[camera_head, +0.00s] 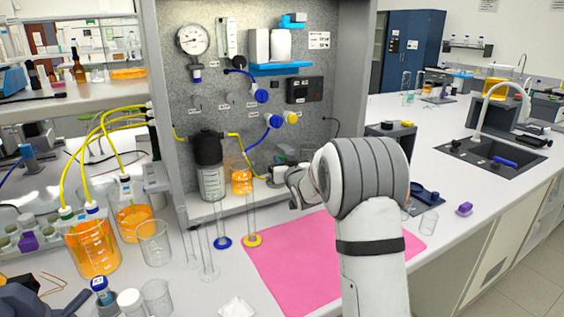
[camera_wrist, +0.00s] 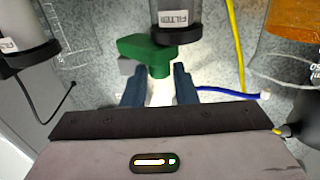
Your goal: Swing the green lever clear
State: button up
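The green lever (camera_wrist: 143,46) shows in the wrist view, a chunky handle beside a dark-capped cylinder labelled FILTER (camera_wrist: 176,14). Its stubby end points down the picture toward my gripper (camera_wrist: 160,78). My gripper's two dark fingers are apart, one on each side of that end. I see a gap between the lever and each finger, and cannot tell whether the tips reach past it. In the head view my arm stretches to the rig's panel (camera_head: 230,60), and I cannot make out the lever there.
A yellow tube (camera_wrist: 235,45) and a blue tube (camera_wrist: 228,93) run close to the right finger. An orange-filled vessel (camera_wrist: 296,35) is at upper right. On the bench, a pink mat (camera_head: 290,265) lies before the rig, with glass cylinders (camera_head: 207,255) and beakers (camera_head: 153,243) to its left.

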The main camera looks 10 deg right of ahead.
grip_shut()
jog(key=shift+d, duration=0.1)
jog(key=shift+s+d+n+y, duration=0.1)
jog(key=shift+d+n+y, duration=0.15)
jog(key=shift+n+y, duration=0.4)
jog(key=shift+d+r+n+g+y+p, duration=0.2)
jog(key=shift+d+n+g+y+p, duration=0.2)
jog(key=shift+y, duration=0.45)
jog(key=shift+d+n+y+p, duration=0.15)
jog(key=shift+n+y+p, duration=0.4)
jog(key=shift+y, duration=0.25)
jog(key=shift+s+f+g+y, duration=0.1)
jog(key=shift+f+g+y, duration=0.05)
jog(key=shift+g+y, duration=0.2)
